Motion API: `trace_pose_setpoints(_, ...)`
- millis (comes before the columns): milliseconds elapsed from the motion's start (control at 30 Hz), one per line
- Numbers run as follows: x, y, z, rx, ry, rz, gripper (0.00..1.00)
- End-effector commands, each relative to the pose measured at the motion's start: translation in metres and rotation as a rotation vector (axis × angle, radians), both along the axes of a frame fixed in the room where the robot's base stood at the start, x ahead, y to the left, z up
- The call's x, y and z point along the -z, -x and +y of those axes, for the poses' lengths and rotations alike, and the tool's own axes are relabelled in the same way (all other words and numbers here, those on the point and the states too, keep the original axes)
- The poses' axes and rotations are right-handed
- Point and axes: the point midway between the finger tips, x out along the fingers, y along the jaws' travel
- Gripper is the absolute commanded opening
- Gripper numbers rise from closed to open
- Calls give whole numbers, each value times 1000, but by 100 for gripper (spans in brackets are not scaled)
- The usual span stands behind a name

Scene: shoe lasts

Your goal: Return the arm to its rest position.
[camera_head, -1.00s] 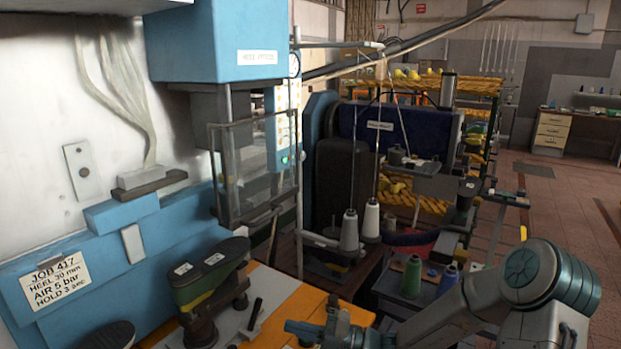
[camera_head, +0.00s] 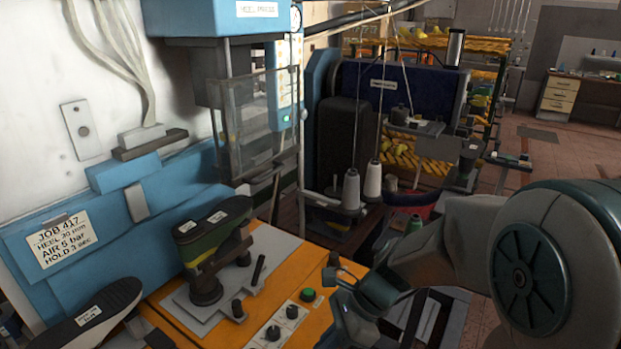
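My arm comes in from the lower right. Its large round joint (camera_head: 540,265) is near the camera and the forearm runs left. My gripper (camera_head: 342,285) is small and dark beside the right side of the orange bench. I cannot make out a gap between its fingers, and I see nothing held in it. A dark and green shoe last (camera_head: 208,240) with white labels sits on the fixture of the blue press, left of my gripper and apart from it. Part of my arm is cut off by the bottom and right edges.
The orange bench (camera_head: 180,318) carries a button panel (camera_head: 282,328) close to my gripper. Another dark last (camera_head: 98,310) lies at lower left. Thread cones (camera_head: 351,190) and a sewing machine (camera_head: 400,105) stand behind my arm. Open floor (camera_head: 545,155) shows at the back right.

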Motion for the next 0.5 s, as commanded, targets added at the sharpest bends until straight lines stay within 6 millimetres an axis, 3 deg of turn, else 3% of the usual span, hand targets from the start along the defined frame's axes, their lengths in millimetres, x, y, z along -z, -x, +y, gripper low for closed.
trace_pose_setpoints(200, -26, 22, -42, -467, 210, -388, 0)
trace_pose_setpoints(500, -69, 44, -98, -1091, 486, -755, 0)
